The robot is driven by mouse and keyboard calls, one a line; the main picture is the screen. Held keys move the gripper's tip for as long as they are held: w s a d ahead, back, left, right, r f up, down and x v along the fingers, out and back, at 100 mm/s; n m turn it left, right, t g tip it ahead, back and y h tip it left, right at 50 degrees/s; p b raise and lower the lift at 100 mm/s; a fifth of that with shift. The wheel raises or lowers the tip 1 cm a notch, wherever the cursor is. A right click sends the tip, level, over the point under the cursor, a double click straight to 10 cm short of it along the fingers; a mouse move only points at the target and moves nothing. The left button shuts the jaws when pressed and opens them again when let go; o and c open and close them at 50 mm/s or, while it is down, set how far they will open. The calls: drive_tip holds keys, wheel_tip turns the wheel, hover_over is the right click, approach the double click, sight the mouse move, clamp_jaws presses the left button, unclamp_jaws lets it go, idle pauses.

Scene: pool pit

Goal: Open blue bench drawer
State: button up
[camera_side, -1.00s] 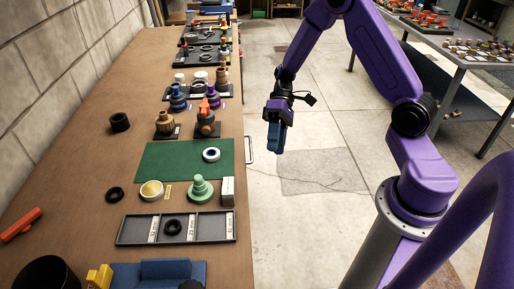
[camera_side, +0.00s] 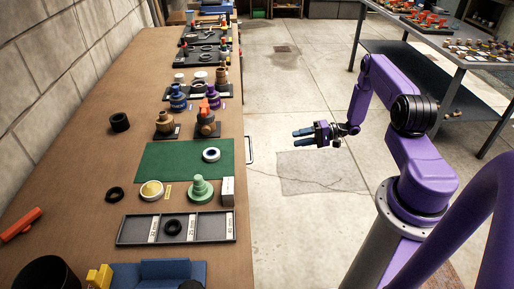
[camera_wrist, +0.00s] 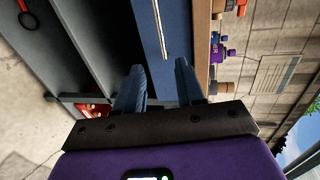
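The blue bench drawer (camera_wrist: 176,25) shows its front in the wrist view, ahead of my gripper, with a pale bar handle (camera_wrist: 160,28) running along it. In the side view only the handle (camera_side: 250,150) shows, sticking out from the bench's right edge; the drawer front is hidden. The drawer looks shut. My gripper (camera_side: 302,138) is to the right of the handle, apart from it, with its fingers pointing left at the bench. In the wrist view my gripper (camera_wrist: 159,66) has its two blue fingers spread, with nothing between them, on either side of the handle's line.
The wooden bench top (camera_side: 75,150) holds a green mat (camera_side: 165,160), a grey divided tray (camera_side: 190,240) and several fittings. Dark open shelving (camera_wrist: 85,45) is beside the drawer in the wrist view. The floor between bench and arm is clear. A side table (camera_side: 430,70) stands at the back right.

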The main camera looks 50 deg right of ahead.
drive_tip(key=x, duration=1.6)
drive_tip(key=shift+w+a, duration=0.2)
drive_tip(key=shift+a, duration=0.1)
clamp_jaws()
